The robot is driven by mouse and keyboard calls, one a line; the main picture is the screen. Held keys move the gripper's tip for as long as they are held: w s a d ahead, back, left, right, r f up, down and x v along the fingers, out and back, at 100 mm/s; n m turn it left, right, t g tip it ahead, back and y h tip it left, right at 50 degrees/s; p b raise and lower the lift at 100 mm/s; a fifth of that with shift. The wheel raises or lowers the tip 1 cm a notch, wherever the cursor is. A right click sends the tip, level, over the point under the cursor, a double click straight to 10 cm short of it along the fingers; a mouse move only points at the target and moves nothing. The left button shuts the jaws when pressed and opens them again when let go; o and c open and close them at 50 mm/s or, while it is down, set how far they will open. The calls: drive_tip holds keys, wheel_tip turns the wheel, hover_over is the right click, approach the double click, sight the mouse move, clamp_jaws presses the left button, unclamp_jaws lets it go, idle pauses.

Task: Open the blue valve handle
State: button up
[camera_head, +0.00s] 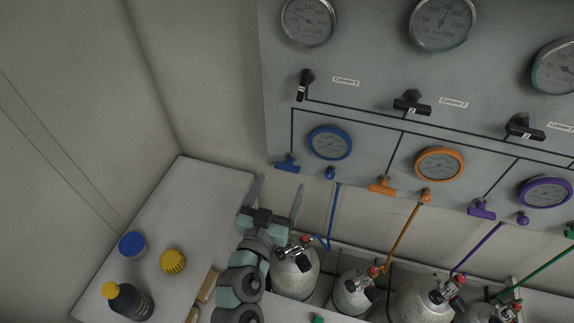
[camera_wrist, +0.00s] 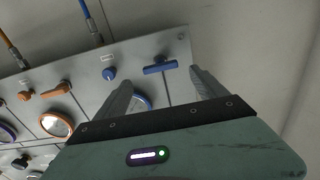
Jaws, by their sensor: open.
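The blue valve handle (camera_head: 287,165) is a small T-shaped bar on the lower left of the grey panel, below and left of the blue-rimmed gauge (camera_head: 330,143). Its bar lies roughly crosswise. In the wrist view the handle (camera_wrist: 160,67) appears between and beyond my fingertips. My gripper (camera_head: 279,183) is open and empty, just below the handle in the head view. Its two fingers (camera_wrist: 159,80) point towards the panel, spread wide. I see no contact with the handle. The gripper hides part of the blue gauge in the wrist view.
A round blue knob (camera_head: 330,173) sits right of the handle, with a blue hose below. Orange (camera_head: 383,186) and purple (camera_head: 481,210) handles stand farther right. Gas cylinders (camera_head: 295,274) stand below the panel. A bench (camera_head: 190,200) at left holds a dark bottle (camera_head: 128,301) and round caps.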

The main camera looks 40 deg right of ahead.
sight(286, 169)
drive_tip(key=p+x, duration=0.1)
drive_tip(key=x, duration=0.6)
drive_tip(key=shift+w+d, duration=0.1)
drive_tip(key=shift+d, duration=0.05)
drive_tip(key=shift+c, duration=0.4)
drive_tip(key=c, duration=1.3)
